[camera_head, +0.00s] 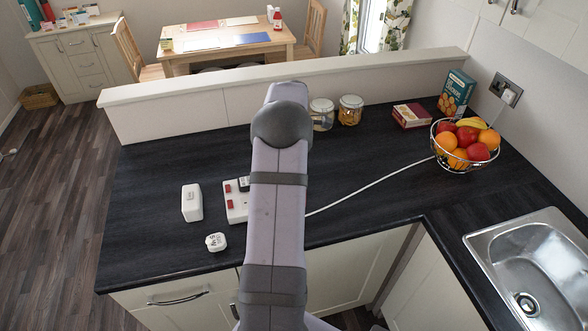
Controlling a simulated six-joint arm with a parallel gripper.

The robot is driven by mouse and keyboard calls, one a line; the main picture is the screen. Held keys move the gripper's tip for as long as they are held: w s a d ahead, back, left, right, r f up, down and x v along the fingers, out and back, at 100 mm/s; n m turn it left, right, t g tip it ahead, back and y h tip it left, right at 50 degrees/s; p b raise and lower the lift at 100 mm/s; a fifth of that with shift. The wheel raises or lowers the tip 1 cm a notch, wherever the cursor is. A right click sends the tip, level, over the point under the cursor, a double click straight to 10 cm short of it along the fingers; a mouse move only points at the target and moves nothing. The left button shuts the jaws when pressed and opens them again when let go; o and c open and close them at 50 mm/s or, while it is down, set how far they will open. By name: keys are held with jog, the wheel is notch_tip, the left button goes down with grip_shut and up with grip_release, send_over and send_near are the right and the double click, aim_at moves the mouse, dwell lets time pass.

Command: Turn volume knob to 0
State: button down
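I cannot make out a volume knob in this view. A small upright white box (192,202) stands on the left part of the dark worktop (150,165). A small white rounded object (216,242) with dark marks on it lies nearer the front edge; the marks are too small to read. A white unit with red switches (236,202) lies to the right of the white box and is partly hidden by my arm. My arm rises through the middle of the picture over the worktop. My gripper does not show.
A white cable runs from near the switch unit to the wall socket (506,91). A fruit basket (465,165), a blue box (456,92), a red box (411,115) and jars (350,110) stand towards the back. A sink (540,265) is at right. The worktop's centre right is mostly clear.

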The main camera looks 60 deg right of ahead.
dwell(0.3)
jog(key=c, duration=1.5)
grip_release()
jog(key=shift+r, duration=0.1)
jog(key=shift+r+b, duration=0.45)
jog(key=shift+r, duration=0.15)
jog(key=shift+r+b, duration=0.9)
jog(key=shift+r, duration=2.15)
